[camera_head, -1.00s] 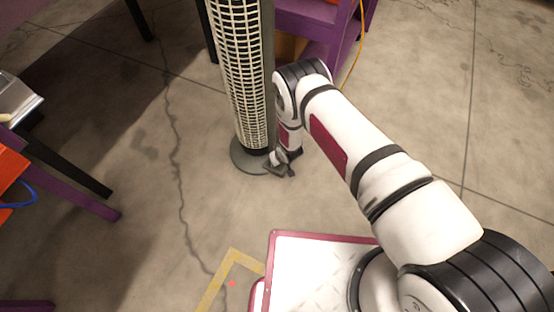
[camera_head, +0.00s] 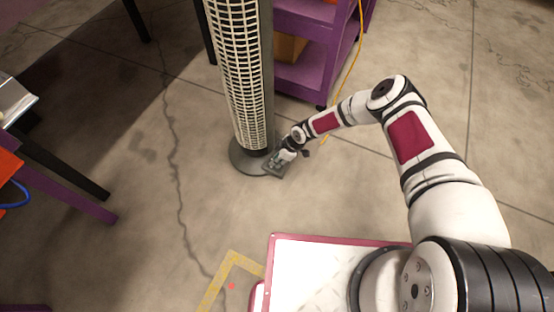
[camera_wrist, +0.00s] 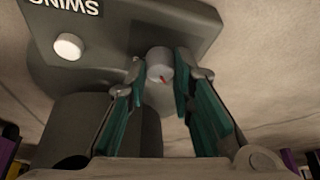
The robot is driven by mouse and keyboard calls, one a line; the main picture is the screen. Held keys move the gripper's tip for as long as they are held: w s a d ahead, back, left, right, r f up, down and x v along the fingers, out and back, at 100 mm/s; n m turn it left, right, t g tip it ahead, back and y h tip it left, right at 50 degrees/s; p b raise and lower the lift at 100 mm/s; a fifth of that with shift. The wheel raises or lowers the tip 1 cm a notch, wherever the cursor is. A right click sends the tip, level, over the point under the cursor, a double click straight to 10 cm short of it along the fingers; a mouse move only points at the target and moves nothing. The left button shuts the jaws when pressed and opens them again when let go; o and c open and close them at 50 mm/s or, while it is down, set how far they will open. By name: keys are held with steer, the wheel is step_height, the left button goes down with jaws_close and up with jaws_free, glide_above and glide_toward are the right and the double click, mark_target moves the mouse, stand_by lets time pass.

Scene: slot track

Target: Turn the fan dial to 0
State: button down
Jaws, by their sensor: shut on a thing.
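The tower fan (camera_head: 240,75) stands upright on a round base on the floor. Its grey control panel (camera_head: 274,167) sits low at the fan's right side. In the wrist view the panel (camera_wrist: 115,22) shows a white knob (camera_wrist: 68,47) under upside-down "SWING" lettering, and a pale dial (camera_wrist: 159,63) with a red pointer mark. My gripper (camera_wrist: 155,85) has its teal-padded fingers on either side of this dial and is shut on it. In the head view my gripper (camera_head: 284,157) is at the panel. The dial's number marks are not visible.
A purple shelf (camera_head: 305,80) stands behind the fan, with a yellow cable (camera_head: 355,50) beside it. A purple and black table frame (camera_head: 70,190) is at left. Yellow tape (camera_head: 232,262) marks the floor in front.

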steer(key=n+g, duration=0.1)
steer(key=n, duration=0.1)
steer(key=n+g, duration=0.1)
steer(key=n, duration=0.2)
steer(key=shift+w+d+n+h, duration=0.1)
steer(key=shift+w+n+h, duration=0.1)
steer(key=shift+n+h, duration=0.1)
stand_by(0.5)
steer(key=c, duration=1.7)
jaws_free()
steer(key=v, duration=1.2)
steer(key=shift+w+f, duration=0.1)
steer(key=shift+w, duration=0.05)
